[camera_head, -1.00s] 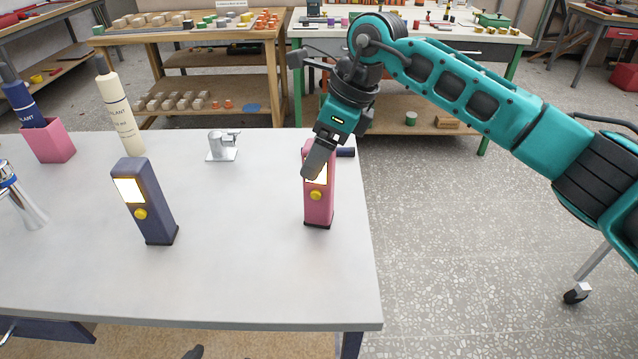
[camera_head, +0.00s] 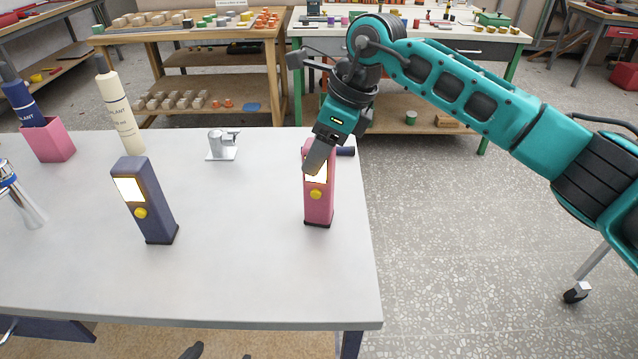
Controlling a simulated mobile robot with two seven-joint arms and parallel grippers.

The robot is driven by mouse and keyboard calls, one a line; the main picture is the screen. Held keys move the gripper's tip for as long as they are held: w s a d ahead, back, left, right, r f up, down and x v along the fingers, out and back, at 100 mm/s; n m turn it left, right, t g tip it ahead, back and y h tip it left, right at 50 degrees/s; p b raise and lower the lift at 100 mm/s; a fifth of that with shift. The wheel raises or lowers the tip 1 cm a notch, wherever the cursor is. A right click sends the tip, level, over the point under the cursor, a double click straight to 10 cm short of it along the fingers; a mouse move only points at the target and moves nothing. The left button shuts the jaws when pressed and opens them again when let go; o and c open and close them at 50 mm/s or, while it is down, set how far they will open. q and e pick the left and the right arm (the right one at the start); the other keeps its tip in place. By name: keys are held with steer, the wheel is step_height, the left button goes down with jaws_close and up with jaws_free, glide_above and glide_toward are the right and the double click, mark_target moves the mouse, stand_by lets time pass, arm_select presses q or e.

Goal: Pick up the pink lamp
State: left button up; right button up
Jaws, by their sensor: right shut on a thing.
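The pink lamp (camera_head: 319,207) stands upright near the right edge of the grey table. It has a lit panel, a yellow button and a dark base. My right gripper (camera_head: 317,158) comes down on the lamp's top from above and is shut on it. The lamp's base appears to be on the tabletop.
A dark blue lamp (camera_head: 150,210) stands to the left on the table (camera_head: 240,270). The table's front middle is clear.

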steer(key=shift+r, duration=0.1)
jaws_close()
step_height(320, 180, up, 20)
steer(key=p, duration=0.1)
stand_by(0.4)
